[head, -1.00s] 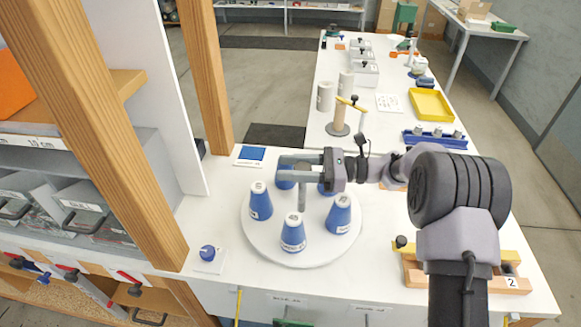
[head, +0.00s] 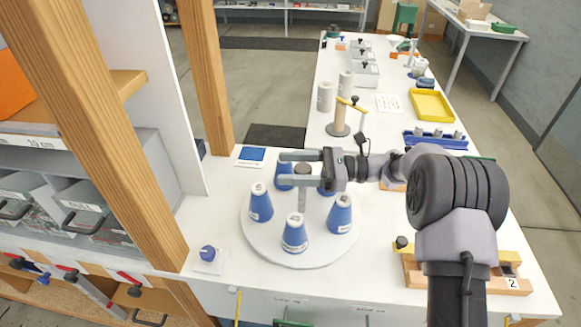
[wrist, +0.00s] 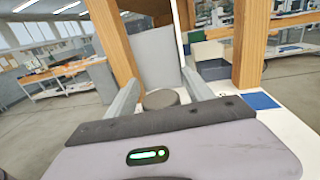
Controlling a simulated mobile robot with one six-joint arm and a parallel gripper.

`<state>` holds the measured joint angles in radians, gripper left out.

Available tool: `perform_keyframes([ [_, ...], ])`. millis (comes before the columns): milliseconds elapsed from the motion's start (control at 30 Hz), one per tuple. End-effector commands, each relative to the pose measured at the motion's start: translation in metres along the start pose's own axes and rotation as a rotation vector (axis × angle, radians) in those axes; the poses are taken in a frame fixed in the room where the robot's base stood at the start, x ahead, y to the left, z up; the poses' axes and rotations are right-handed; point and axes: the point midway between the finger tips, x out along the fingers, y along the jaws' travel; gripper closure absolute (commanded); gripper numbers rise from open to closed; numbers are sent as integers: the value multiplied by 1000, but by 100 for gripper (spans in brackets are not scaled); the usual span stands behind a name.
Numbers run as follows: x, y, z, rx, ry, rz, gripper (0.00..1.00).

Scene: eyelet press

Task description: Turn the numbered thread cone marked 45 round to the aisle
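A round white turntable (head: 272,258) stands on the bench and carries several blue cones with white tops. One stands at the left (head: 261,206), one at the front (head: 295,237), one at the right (head: 341,216); others are partly hidden behind my gripper. Their markings are too small to read, so I cannot tell which is 45. A grey centre post (head: 302,200) rises from the turntable. My gripper (head: 282,168) is open, its fingers apart on either side of the post's dark top. In the wrist view that round top (wrist: 161,98) shows between the two fingers.
A blue knob (head: 207,252) on a white plate sits left of the turntable, and a blue-screened panel (head: 251,154) behind it. A wooden post (head: 122,150) stands at the left. A wooden fixture (head: 470,275) lies at the right, a peg stand (head: 339,122) behind.

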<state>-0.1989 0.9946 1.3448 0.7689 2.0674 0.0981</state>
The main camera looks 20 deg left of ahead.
Motion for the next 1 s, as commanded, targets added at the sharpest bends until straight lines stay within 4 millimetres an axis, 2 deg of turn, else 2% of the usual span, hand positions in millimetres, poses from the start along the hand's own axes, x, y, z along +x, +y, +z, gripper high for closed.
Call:
perform_keyframes([
  [233, -1, 0, 0, 0, 0, 0, 40],
  [367, -16, -1, 1, 0, 0, -3, 40],
  [800, -143, 0, 2, 0, 0, -3, 40],
  [900, -162, 0, 1, 0, 0, -2, 40],
  [1000, -171, 0, 0, 0, 0, 0, 40],
])
